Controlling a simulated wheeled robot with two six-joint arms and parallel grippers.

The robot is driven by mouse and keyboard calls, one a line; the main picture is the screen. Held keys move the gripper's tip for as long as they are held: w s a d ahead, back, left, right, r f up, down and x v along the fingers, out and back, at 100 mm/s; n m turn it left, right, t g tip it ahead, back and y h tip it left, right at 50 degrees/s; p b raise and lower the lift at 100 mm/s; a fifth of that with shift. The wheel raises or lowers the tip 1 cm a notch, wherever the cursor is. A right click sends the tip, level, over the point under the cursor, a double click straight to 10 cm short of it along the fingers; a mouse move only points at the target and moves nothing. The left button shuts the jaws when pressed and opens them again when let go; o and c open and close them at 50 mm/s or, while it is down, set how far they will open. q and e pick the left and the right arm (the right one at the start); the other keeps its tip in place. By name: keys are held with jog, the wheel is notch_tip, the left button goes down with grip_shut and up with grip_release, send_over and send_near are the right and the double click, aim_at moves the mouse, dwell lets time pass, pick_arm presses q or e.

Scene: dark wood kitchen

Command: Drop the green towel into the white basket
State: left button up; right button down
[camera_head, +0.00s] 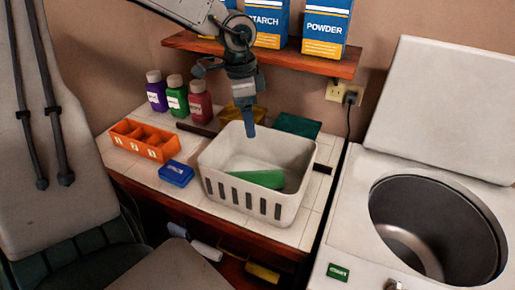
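The white basket (236,193) stands on the tiled counter, with slots in its front wall. The green towel (262,179) lies inside it, low and toward the front right, partly hidden by the front wall. One gripper (249,132), which I take to be my left, hangs above the basket's back left part, pointing down. Its arm comes in from the upper left. The fingers show as one narrow shape, so I cannot tell whether they are apart. It is clear of the towel, with nothing seen hanging from it. My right gripper is not in view.
An orange divided tray (146,140), a blue box (176,173) and several bottles (177,99) stand left of the basket. A teal box (297,125) is behind it. A shelf (290,58) with detergent boxes is above. An open washer (345,225) stands at right.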

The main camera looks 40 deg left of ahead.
pick_arm(q)
jog(key=r, duration=0.4)
jog(key=shift+s+a+r+b, duration=0.2)
jog(key=shift+r+b, duration=0.05)
jog(key=shift+b, duration=0.1)
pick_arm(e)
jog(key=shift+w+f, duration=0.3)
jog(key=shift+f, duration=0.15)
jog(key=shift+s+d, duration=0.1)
pick_arm(q)
jog(key=shift+r, duration=0.1)
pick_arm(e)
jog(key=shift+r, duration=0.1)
